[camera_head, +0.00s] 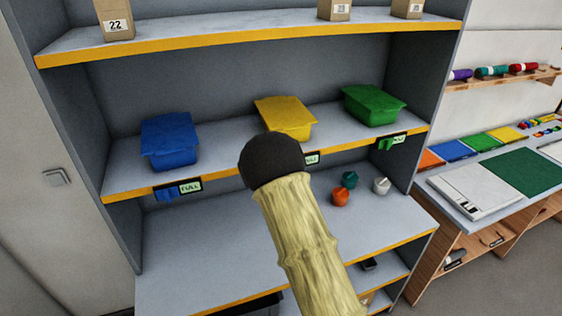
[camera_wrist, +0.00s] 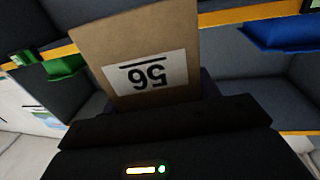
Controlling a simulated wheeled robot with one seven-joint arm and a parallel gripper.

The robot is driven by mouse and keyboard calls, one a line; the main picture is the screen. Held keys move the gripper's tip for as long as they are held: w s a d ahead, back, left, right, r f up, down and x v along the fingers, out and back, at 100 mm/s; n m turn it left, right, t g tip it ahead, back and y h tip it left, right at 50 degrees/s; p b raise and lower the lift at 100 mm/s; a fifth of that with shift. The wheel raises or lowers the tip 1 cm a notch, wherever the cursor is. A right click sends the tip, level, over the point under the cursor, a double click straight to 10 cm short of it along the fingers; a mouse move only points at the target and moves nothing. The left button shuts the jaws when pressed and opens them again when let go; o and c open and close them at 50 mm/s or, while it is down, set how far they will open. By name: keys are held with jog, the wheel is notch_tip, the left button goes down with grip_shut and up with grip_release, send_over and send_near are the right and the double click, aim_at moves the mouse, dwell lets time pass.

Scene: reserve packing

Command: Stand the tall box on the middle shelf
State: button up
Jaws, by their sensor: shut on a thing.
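The tall brown cardboard box (camera_wrist: 130,45) is in my gripper (camera_wrist: 158,108) in the wrist view. Its white label reads 56 and appears upside down there. My gripper is shut on the box's near end; the box's far end runs out of the top of the picture. In the head view my arm hides the gripper and the held box. The middle shelf (camera_head: 222,150) has a yellow front edge and bears a blue bin (camera_head: 170,142), a yellow bin (camera_head: 284,116) and a green bin (camera_head: 374,104), with gaps between them.
The top shelf (camera_head: 250,22) holds a box labelled 22 (camera_head: 114,20) and two other boxes. Orange (camera_head: 340,197), teal and white small items sit on the lower shelf (camera_head: 215,240), which is clear at left. A side table with panels (camera_head: 480,190) stands at right.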

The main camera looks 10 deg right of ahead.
notch_tip(320, 180, down, 22)
jog(key=s+d+b, duration=0.1)
jog(key=d+b, duration=0.1)
jog(key=b, duration=1.4)
jog(key=shift+s+f, duration=0.25)
